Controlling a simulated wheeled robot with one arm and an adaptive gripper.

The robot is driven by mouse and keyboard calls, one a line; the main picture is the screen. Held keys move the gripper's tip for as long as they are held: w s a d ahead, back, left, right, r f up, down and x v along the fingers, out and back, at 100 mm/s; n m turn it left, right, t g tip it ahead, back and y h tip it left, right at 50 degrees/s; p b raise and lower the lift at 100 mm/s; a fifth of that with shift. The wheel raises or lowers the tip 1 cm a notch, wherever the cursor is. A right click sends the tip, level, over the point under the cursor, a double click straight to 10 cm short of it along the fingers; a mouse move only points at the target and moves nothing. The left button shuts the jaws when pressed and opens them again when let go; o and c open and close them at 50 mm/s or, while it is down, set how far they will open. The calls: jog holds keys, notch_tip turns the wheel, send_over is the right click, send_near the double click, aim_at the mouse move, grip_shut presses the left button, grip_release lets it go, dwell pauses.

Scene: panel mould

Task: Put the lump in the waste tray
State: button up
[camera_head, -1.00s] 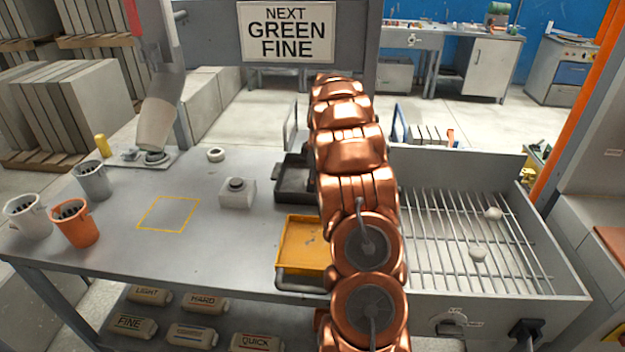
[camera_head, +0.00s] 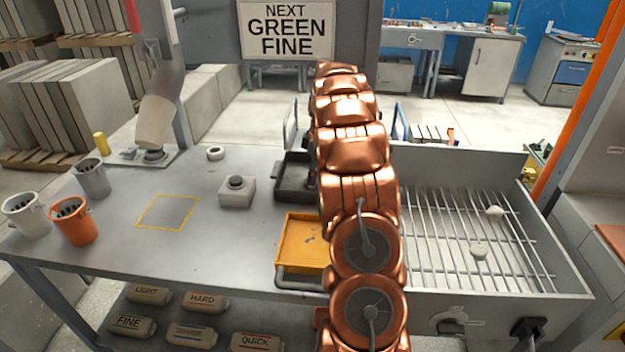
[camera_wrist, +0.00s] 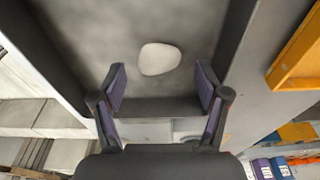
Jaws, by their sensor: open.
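In the wrist view a smooth whitish lump (camera_wrist: 159,59) lies on the floor of a dark grey tray (camera_wrist: 229,45). My gripper (camera_wrist: 161,70) is open, with its two purple-padded fingers apart and the lump between and beyond the tips. I see no finger touching it. In the head view the dark tray (camera_head: 284,190) stands on the bench, partly behind my copper arm. My gripper and this lump are hidden there.
A yellow tray (camera_head: 289,262) stands in front of the dark one. A small grey block (camera_head: 237,196) and several cups (camera_head: 75,222) stand left. The bench's middle is mostly clear.

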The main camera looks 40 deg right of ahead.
notch_tip(320, 180, up, 9)
jog(key=s+d+b, duration=0.1)
jog(key=b, duration=0.1)
jog(key=shift+r, duration=0.15)
dwell(0.3)
jog(key=s+a+r+m+g, duration=0.1)
jog(key=s+a, duration=0.2)
jog(key=a, duration=0.6)
jog(key=s+a+r+m, duration=0.1)
jog(key=s+a+m, duration=0.15)
jog(key=a, duration=0.75)
jog(key=s+a+r+m+g, duration=0.1)
jog(key=s+a, duration=0.2)
jog(key=a, duration=0.6)
jog(key=s+a+f+m, duration=0.1)
jog(key=s+a+f, duration=0.2)
jog(key=s, duration=0.5)
jog(key=s+a+f+m, duration=0.1)
jog(key=s+a+f, duration=0.1)
jog(key=s+a, duration=0.4)
jog(key=s+a+f+m+g+h, duration=0.1)
jog(key=s+a+f, duration=0.2)
jog(key=s, duration=0.8)
jog(key=shift+a+f, duration=0.35)
jog(key=shift+a, duration=0.65)
